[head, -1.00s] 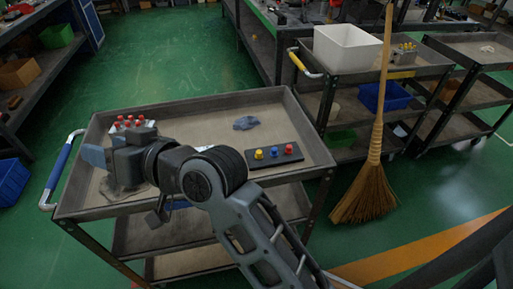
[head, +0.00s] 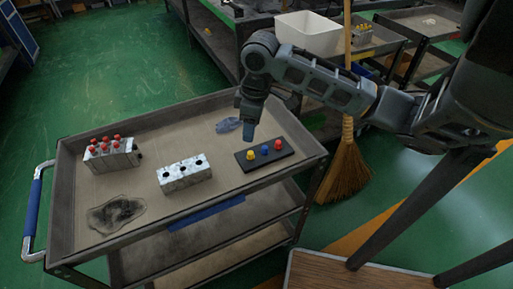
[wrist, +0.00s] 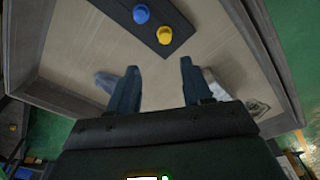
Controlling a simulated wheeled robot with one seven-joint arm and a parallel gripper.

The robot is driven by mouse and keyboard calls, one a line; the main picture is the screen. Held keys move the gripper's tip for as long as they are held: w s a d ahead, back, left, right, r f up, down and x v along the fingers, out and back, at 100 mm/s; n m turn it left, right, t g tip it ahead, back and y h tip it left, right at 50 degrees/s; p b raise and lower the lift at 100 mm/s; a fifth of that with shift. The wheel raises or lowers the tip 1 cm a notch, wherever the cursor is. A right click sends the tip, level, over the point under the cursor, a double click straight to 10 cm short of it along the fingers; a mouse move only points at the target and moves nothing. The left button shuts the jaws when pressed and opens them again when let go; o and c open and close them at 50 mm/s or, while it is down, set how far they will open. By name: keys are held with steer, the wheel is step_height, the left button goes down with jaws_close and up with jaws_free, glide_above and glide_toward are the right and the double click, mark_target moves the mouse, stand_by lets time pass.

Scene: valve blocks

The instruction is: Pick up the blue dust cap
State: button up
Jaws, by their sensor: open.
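The blue dust cap (head: 265,149) sits between a yellow cap (head: 250,156) and a red cap (head: 278,144) on a black board (head: 286,158) in the top tray of the cart. In the wrist view the blue cap (wrist: 141,14) is near the top edge, beyond the yellow cap (wrist: 165,35); the red cap is out of that view. My gripper (head: 247,136) points down above the board's left end. In the wrist view my gripper (wrist: 160,80) has its two fingers apart with nothing between them.
A silver block with dark holes (head: 185,173) stands left of the board. Another block with several red caps (head: 112,152) is farther left. A crumpled blue-grey cloth (head: 229,125) lies behind. A raised rim (head: 302,133) surrounds the tray. A broom (head: 346,165) stands to the right.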

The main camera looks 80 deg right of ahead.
mark_target(265, 147)
steer(key=s, duration=0.1)
steer(key=s+d+g, duration=0.1)
steer(key=s, duration=0.1)
steer(key=shift+s+d+f, duration=0.25)
steer(key=shift+f, duration=0.1)
steer(key=shift+s+f, duration=0.25)
steer(key=shift+f, duration=0.05)
steer(key=f, duration=0.7)
steer(key=shift+w+d+f+p, duration=0.1)
steer(key=shift+w+d+p, duration=0.1)
steer(key=shift+d+p, duration=0.15)
steer(key=shift+c, duration=0.2)
jaws_close()
